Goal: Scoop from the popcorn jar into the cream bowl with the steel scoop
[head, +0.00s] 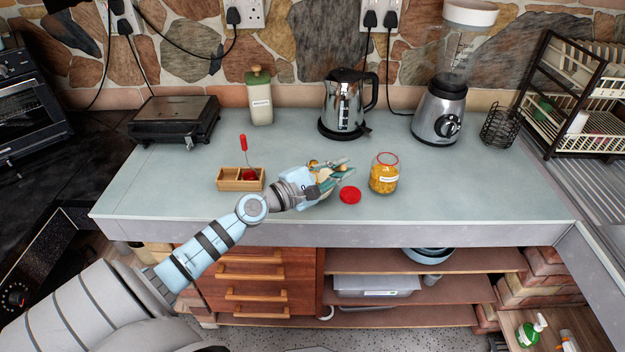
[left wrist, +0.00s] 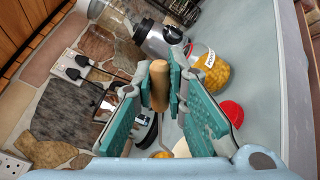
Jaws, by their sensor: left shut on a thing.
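The popcorn jar (head: 384,178) is clear glass with yellow contents, a white label and an open red-rimmed mouth. It stands upright on the counter, and also shows in the left wrist view (left wrist: 213,75). My left gripper (head: 335,174) is just left of the jar, apart from it. It is shut on a tan wooden handle (left wrist: 158,84), which I take to be the steel scoop's; its steel end is not clearly visible. A cream patch (left wrist: 181,149) below the fingers may be the cream bowl, mostly hidden by my gripper. My right gripper is not in view.
A red lid (head: 350,195) lies between my gripper and the jar. The counter right of the jar is clear.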

